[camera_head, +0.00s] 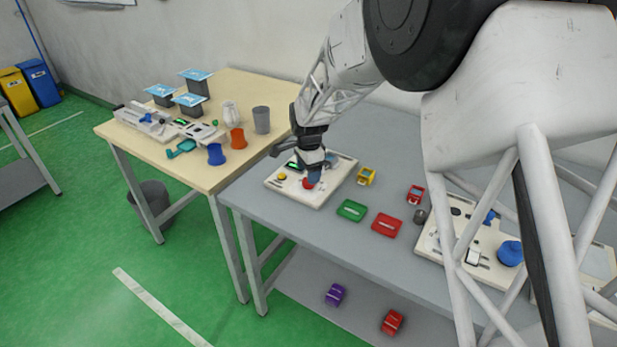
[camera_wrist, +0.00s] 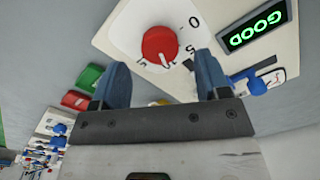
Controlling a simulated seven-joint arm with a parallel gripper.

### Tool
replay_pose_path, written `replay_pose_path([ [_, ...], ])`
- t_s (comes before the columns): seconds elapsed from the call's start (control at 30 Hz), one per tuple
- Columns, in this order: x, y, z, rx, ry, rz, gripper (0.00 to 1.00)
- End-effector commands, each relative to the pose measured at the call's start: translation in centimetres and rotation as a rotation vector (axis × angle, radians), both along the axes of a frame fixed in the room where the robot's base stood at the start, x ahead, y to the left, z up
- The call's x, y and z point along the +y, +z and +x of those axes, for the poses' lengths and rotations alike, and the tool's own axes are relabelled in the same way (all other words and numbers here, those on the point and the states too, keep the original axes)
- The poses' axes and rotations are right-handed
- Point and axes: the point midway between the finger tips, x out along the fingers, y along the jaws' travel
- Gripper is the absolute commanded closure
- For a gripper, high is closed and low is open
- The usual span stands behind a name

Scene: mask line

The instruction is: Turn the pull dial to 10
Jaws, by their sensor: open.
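The red dial (camera_wrist: 160,45) sits on a white face of the cream panel (camera_wrist: 119,32), with a scale showing 0 and 5 and further marks partly cut off. Its white pointer mark is at the bottom edge, near the marks past 5. The dial shows small in the head view (camera_head: 308,184). The panel's display (camera_wrist: 258,27) reads GOOD in green. My gripper (camera_wrist: 161,80) is open, with its blue fingers either side of and below the dial in the wrist view. In the head view my gripper (camera_head: 314,174) is right over the dial and partly hides it.
The panel also bears a yellow button (camera_head: 282,177). On the grey table are a green tray (camera_head: 352,210), a red tray (camera_head: 387,225), a yellow box (camera_head: 366,176) and a red box (camera_head: 415,194). Another panel with a blue knob (camera_head: 510,253) lies right.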

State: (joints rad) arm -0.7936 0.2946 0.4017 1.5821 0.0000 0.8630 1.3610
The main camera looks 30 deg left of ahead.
Motion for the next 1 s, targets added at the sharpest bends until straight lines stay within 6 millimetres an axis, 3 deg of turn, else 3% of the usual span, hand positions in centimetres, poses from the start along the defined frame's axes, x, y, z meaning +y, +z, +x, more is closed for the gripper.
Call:
replay_pose_path([
  [0.2, 0.0, 2.8, 0.0, -0.001, 0.0, 0.002, 0.31],
  [0.4, 0.0, 4.2, 0.0, -0.001, 0.0, 0.001, 0.31],
  [1.0, 0.0, 4.3, 0.0, 0.0, 0.0, 0.0, 0.31],
])
